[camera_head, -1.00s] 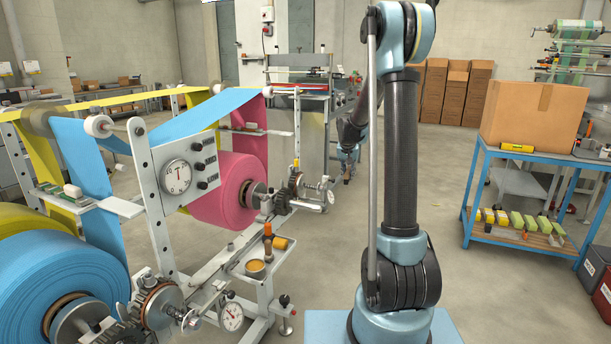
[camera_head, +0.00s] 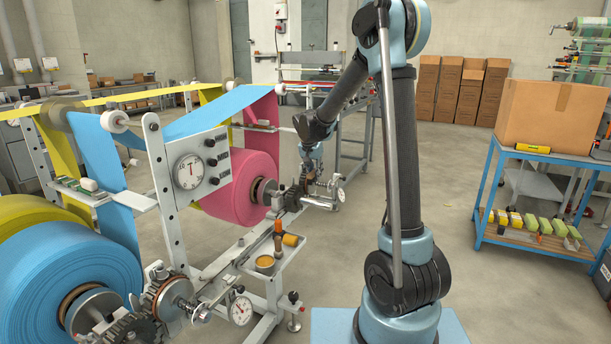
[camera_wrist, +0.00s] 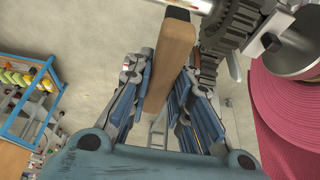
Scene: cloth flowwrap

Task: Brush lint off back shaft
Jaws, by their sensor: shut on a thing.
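The back shaft (camera_head: 270,191) runs out of the pink roll (camera_head: 243,180) in the head view, with a dark gear near its outer end. In the wrist view the gear (camera_wrist: 232,22) is at the top, beside the pink roll at right. My gripper (camera_head: 312,165) is just above the shaft's outer end in the head view. In the wrist view my gripper (camera_wrist: 168,78) is shut on the wooden handle of a brush (camera_wrist: 172,52). The brush's far end lies close to the gear; contact and bristles cannot be made out. I cannot make out lint.
The front shaft with a gear (camera_head: 155,300) and the blue roll (camera_head: 75,280) are at lower left. A small tray (camera_head: 275,265) with a tin and orange-handled tool sticks out of the frame. A blue cart (camera_head: 490,185) stands right, with open floor between.

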